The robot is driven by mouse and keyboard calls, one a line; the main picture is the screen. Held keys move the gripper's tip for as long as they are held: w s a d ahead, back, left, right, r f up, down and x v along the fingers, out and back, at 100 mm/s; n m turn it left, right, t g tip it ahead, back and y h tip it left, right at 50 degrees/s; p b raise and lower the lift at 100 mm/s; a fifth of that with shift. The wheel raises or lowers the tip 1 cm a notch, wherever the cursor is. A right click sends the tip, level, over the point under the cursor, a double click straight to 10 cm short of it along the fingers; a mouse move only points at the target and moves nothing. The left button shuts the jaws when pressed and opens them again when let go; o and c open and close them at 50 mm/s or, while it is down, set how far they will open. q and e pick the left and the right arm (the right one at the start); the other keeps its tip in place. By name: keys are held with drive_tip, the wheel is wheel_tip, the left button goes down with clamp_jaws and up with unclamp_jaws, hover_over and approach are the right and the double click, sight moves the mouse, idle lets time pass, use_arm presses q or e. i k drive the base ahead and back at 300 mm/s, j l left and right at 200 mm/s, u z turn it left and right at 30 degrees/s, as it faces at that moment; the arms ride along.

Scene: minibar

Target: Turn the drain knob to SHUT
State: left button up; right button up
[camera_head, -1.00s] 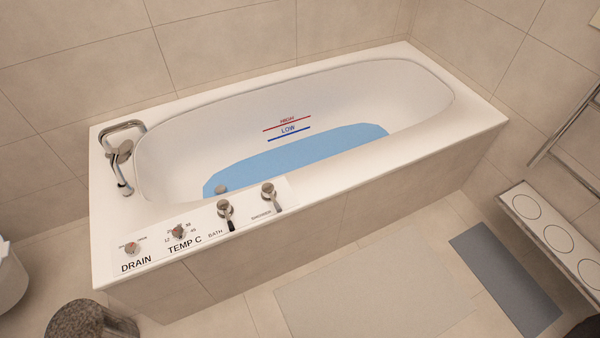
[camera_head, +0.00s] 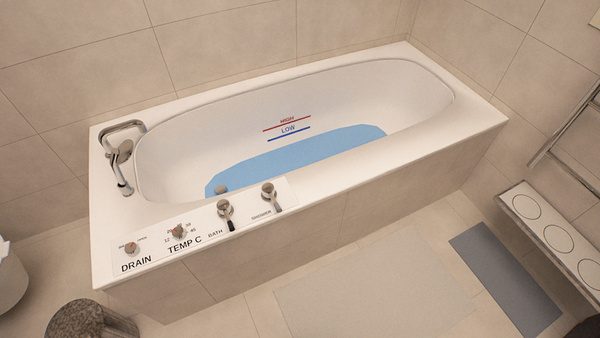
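The drain knob (camera_head: 132,248) is a small round metallic knob above the word DRAIN at the left end of the white control panel (camera_head: 155,258). The small marks beside it are too blurred to read, so I cannot tell its setting. The white bathtub (camera_head: 116,212) holds shallow blue water (camera_head: 300,158), whose surface lies below the blue LOW line (camera_head: 289,133) and the red HIGH line (camera_head: 287,124). Neither of my grippers shows in the view.
The temperature knob (camera_head: 178,231), bath lever (camera_head: 225,210) and shower lever (camera_head: 268,192) sit right of the drain knob. A tap with hand shower (camera_head: 123,152) stands behind. A dark stool (camera_head: 90,320) is at the lower left. Mats (camera_head: 370,295) lie on open floor.

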sight(132, 249)
drive_tip(key=u, duration=0.95)
